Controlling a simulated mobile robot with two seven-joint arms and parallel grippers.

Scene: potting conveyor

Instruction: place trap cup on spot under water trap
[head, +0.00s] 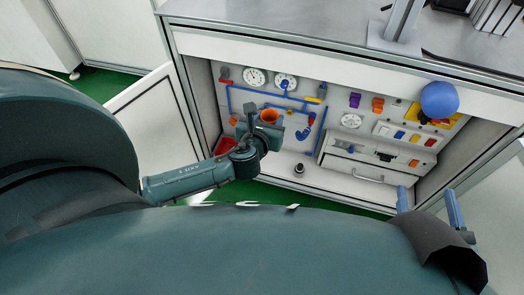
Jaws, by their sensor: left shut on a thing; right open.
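My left gripper (265,128) is inside the open cabinet, in front of the pipe panel. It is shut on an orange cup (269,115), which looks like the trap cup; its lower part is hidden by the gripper. My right gripper (428,203) is open and empty at the lower right, outside the cabinet.
A red bin (209,176) is at the cabinet's left. A grey drawer unit (352,181) stands at the right of the floor. A blue ball (439,99) sticks out from a yellow panel. The open door (160,125) is at the left.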

